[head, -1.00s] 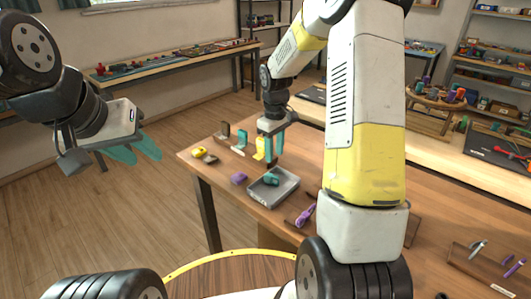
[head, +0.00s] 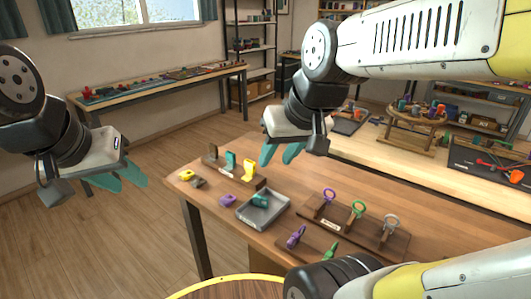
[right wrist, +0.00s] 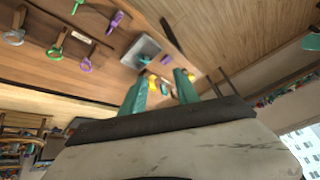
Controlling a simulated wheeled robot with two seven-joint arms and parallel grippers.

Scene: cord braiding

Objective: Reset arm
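My left gripper (head: 122,178) hangs in the air over the floor at the left of the head view, its teal fingers apart and empty. My right gripper (head: 280,152) is raised above the far side of the wooden table (head: 330,180). In the right wrist view its two teal fingers (right wrist: 160,86) stand apart with nothing between them. A grey tray (head: 266,225) lies on the table with a teal piece (head: 259,200) in it, below and apart from the right gripper. The tray also shows in the right wrist view (right wrist: 131,60).
A wooden rack (head: 212,160) holds upright teal and yellow pieces. Loose yellow (head: 186,175) and purple (head: 228,200) pieces lie nearby. A wooden holder (head: 337,225) carries ring-handled tools. A wooden stand (head: 412,135) is on the bench behind. The floor at left is clear.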

